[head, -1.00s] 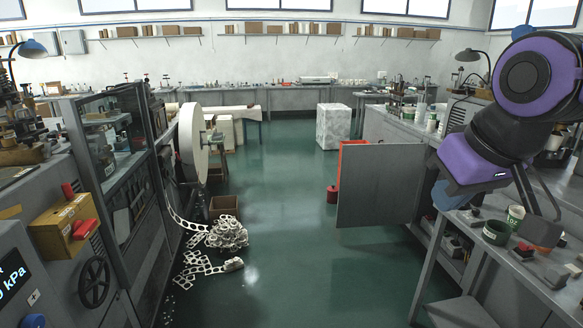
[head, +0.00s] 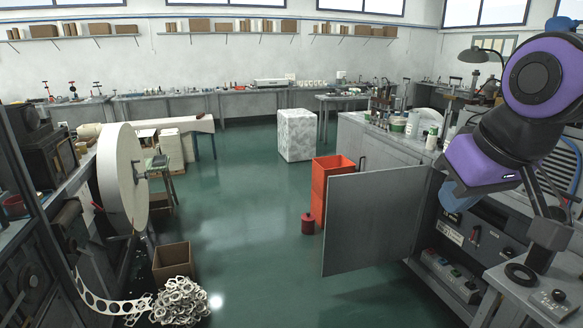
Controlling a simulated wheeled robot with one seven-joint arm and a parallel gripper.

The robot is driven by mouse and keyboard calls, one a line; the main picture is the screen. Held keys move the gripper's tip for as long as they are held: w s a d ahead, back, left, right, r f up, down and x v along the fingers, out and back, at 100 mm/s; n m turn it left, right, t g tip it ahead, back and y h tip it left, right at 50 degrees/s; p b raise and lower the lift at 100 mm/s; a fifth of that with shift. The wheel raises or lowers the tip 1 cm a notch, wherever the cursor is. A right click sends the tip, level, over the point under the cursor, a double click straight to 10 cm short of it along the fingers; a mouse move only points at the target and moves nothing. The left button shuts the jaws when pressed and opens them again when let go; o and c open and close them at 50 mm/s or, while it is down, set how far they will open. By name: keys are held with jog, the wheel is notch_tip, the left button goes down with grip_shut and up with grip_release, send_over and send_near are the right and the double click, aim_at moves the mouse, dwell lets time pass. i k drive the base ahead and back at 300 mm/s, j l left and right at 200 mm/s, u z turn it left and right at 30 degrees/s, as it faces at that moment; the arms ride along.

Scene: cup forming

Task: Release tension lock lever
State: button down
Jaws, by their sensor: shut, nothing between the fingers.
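A large white paper reel (head: 122,182) stands on edge at the left, on the side of a grey machine. A small red lever-like part (head: 97,206) shows at the reel's left edge; I cannot tell if it is the tension lock lever. A red-handled switch (head: 474,236) also shows on a panel inside the open cabinet at right.
A grey cabinet door (head: 372,222) stands open into the aisle. Behind it are an orange bin (head: 325,188) and a red can (head: 308,223). Punched scrap (head: 176,302) and a cardboard box (head: 172,263) lie below the reel. The green floor (head: 245,240) between is clear.

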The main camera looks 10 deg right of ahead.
aim_at(473, 235)
jog(key=i+z, duration=0.35)
jog(key=i+j+z, duration=0.1)
jog(key=i+z, duration=0.25)
jog(key=i+j+z, duration=0.2)
jog(key=i+z, duration=0.15)
jog(key=z, duration=0.75)
jog(key=i+j, duration=0.1)
jog(key=j, duration=0.35)
jog(key=j+z, duration=0.1)
jog(key=j, duration=0.3)
jog(key=i+j+z, duration=0.15)
jog(key=i+j, duration=0.8)
jog(key=i, duration=0.7)
